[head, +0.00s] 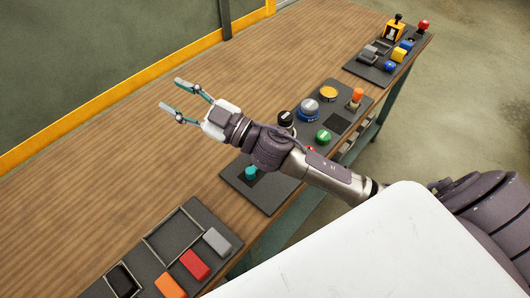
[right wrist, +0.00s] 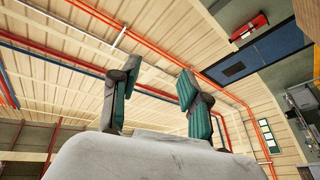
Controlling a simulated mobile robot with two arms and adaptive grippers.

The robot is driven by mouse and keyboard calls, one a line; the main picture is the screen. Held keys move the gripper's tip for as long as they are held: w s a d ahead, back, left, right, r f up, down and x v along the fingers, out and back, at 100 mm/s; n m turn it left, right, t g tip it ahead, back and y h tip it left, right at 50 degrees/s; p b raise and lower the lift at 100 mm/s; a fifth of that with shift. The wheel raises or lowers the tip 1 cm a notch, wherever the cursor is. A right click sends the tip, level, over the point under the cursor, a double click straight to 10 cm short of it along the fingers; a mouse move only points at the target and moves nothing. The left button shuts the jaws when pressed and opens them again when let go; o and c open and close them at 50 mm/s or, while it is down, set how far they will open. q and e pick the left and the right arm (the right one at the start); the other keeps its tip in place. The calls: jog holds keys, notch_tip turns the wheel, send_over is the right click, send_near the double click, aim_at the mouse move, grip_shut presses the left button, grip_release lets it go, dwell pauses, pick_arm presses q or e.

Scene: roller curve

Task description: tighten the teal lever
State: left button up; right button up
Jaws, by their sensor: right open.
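A teal part (head: 250,173) shows on a dark plate (head: 270,198) near the table's front edge, just below my right forearm in the head view. My arm crosses over this plate and hides part of it, so I cannot tell the lever's full shape or angle. My right gripper (head: 172,95) is open and empty above the wooden table, up and to the left of the teal part and well apart from it. Its two teal-padded fingers stand apart in the right wrist view (right wrist: 158,72), facing the ceiling. My left gripper is not in view.
A dark panel with a blue-ringed knob (head: 309,108), yellow button (head: 328,94) and green button (head: 323,137) lies right of the arm. A tray with red (head: 195,264), orange and grey blocks sits front left. Another panel (head: 370,70) stands far right. The table's left middle is clear.

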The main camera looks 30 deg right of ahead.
notch_tip(320, 180, down, 7)
jog(key=s+n+g+y, duration=0.1)
jog(key=s+n+g, duration=0.2)
jog(key=n+g, duration=1.05)
jog(key=d+f+m+g+h, duration=0.2)
jog(key=d+h, duration=0.3)
jog(key=d, duration=0.6)
jog(key=d+f+m+g+h, duration=0.25)
jog(key=d+h, duration=0.25)
jog(key=d, duration=0.6)
jog(key=p+x, duration=0.1)
jog(key=x, duration=0.3)
jog(key=p+x, duration=0.1)
jog(key=x, duration=0.4)
jog(key=s+a+p+x, duration=0.1)
jog(key=x, duration=0.3)
jog(key=shift+s+a, duration=0.1)
jog(key=shift+a, duration=0.05)
jog(key=shift+y, duration=0.3)
grip_shut()
